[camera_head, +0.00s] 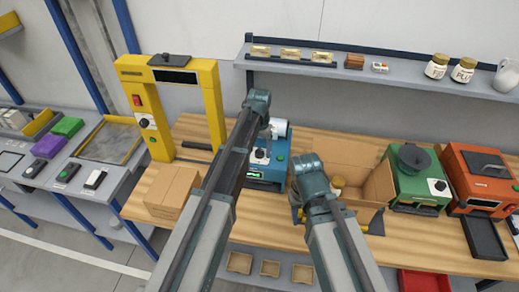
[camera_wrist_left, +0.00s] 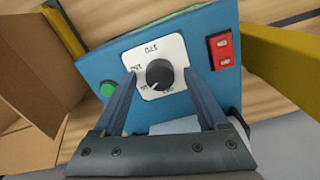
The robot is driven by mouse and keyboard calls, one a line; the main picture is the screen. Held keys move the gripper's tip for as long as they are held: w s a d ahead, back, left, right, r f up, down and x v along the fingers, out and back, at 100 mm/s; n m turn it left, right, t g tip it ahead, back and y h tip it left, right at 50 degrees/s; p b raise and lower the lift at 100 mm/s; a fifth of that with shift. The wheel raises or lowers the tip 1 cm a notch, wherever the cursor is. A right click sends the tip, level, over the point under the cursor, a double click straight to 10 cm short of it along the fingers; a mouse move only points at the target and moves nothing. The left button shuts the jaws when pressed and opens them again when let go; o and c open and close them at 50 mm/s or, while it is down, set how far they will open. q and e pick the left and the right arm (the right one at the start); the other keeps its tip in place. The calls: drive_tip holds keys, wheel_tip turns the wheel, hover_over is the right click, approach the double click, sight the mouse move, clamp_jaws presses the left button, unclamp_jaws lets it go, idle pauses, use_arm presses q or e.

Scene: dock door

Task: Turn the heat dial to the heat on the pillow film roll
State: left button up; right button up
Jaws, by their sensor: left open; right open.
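The blue machine (camera_head: 280,150) stands on the wooden bench, with the white film roll (camera_head: 281,127) at its top; no print on the roll is legible. In the left wrist view the black heat dial (camera_wrist_left: 159,74) sits on a white plate (camera_wrist_left: 150,52) with numbers that look upside down. A pale pointer mark seems to face the plate's lower left. My left gripper (camera_wrist_left: 160,90) is open, its fingers on either side of the dial; contact is unclear. It also shows in the head view (camera_head: 262,143). My right gripper (camera_head: 335,213) is open, partly hidden by its arm.
The blue machine carries a green button (camera_wrist_left: 107,89) and a red switch (camera_wrist_left: 223,49). A yellow frame machine (camera_head: 212,100) and a closed carton (camera_head: 172,195) stand left. An open carton (camera_head: 378,185), a green machine (camera_head: 412,180) and an orange machine (camera_head: 485,180) stand right.

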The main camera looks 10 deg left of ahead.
sight(260, 152)
use_arm(q)
drive_tip(key=shift+r, duration=0.1)
wheel_tip(260, 152, up, 14)
drive_tip(key=p, duration=1.3)
drive_tip(key=shift+f+p, duration=0.2)
drive_tip(key=shift+p, duration=0.2)
drive_tip(key=s+d+f+b, duration=0.2)
drive_tip(key=s+f+b, duration=0.8)
drive_tip(key=s, duration=0.3)
drive_tip(key=s+d+f+y+b, duration=0.1)
drive_tip(key=s+d+f+b, duration=0.2)
drive_tip(key=s+f+b, duration=0.7)
drive_tip(key=s, duration=0.2)
drive_tip(key=shift+s+f+b, duration=0.2)
drive_tip(key=shift+s+b, duration=0.1)
drive_tip(key=shift+s, duration=0.1)
